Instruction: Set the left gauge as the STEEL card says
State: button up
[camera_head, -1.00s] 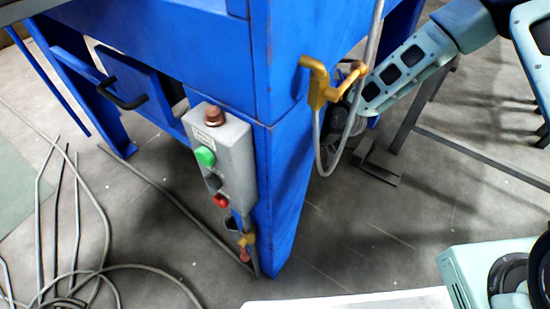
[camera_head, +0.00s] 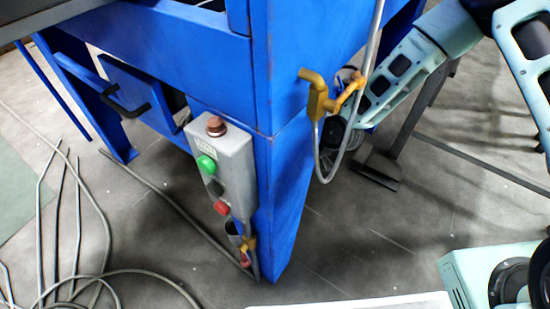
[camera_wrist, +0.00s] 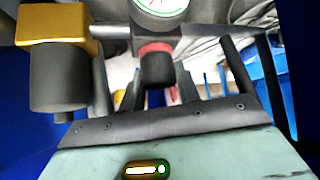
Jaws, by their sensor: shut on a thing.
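In the wrist view a white-faced gauge (camera_wrist: 160,7) shows at the top edge, cut off so its reading cannot be told. Below it is a black knob (camera_wrist: 157,68) with a red collar. My gripper (camera_wrist: 158,88) has its dark fingers on either side of this knob and is shut on it. Another black knob (camera_wrist: 60,80) under a gold block stands to the left, apart from the fingers. In the head view my arm reaches behind the blue post, and the gauges and my fingertips are hidden. No STEEL card is in view.
In the head view the blue machine frame (camera_head: 295,85) stands close to my arm. A yellow hook-like fitting (camera_head: 318,95) with a grey hose sticks out from its post. A grey button box (camera_head: 222,165) is on its side. Loose cables (camera_head: 75,275) lie on the floor at left.

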jog(key=o, duration=1)
jog(key=shift+c, duration=0.2)
jog(key=p+v, duration=0.7)
jog(key=v, duration=1)
jog(key=shift+r, duration=0.2)
jog(key=shift+d, duration=0.1)
